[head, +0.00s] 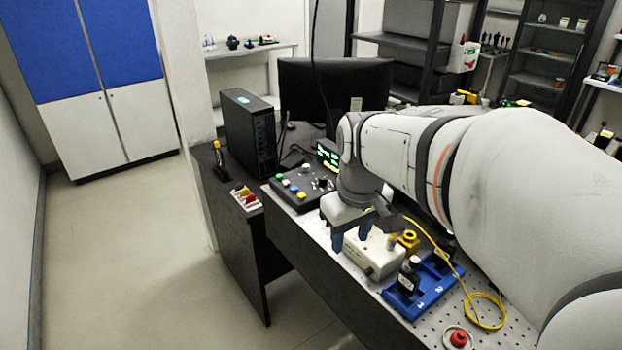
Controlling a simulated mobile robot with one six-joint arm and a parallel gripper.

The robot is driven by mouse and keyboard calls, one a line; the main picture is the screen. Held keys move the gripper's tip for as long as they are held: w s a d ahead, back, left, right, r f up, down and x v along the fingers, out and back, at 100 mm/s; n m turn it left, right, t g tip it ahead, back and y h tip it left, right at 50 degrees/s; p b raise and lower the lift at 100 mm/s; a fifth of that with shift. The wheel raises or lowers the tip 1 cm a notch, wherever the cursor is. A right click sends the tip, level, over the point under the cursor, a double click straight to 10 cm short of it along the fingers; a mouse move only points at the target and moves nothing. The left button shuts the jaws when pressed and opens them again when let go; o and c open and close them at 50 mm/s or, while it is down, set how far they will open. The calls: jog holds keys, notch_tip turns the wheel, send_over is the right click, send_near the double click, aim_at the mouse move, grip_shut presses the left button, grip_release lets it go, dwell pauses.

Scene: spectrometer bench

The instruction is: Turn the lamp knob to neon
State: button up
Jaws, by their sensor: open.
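My gripper (351,238) points down over the bench with its two dark blue fingers apart and nothing seen between them. My arm hides part of the bench.
A blue tray (437,293) with black-topped items, a yellow fitting (408,241) and a yellow cable (487,322) lie right of the white box. A red button (459,338) is near the front. A small green-lit display (327,156), a monitor (335,92) and a black computer (249,130) stand behind.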

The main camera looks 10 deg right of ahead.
jog(key=w+d+n+b, duration=0.1)
jog(key=w+d, duration=0.1)
jog(key=w, duration=0.1)
jog(key=w+d+n+g+b, duration=0.1)
jog(key=w+d, duration=0.1)
jog(key=w, duration=0.1)
jog(key=w+d+n+b, duration=0.1)
jog(key=w+d+n, duration=0.1)
jog(key=w+d, duration=0.1)
jog(key=shift+w+f+g, duration=0.15)
jog(key=shift+w+g, duration=0.15)
jog(key=shift+w, duration=0.05)
jog(key=shift+d+f, duration=0.15)
jog(key=shift+f, duration=0.1)
notch_tip(320, 180, down, 7)
jog(key=shift+b, duration=0.35)
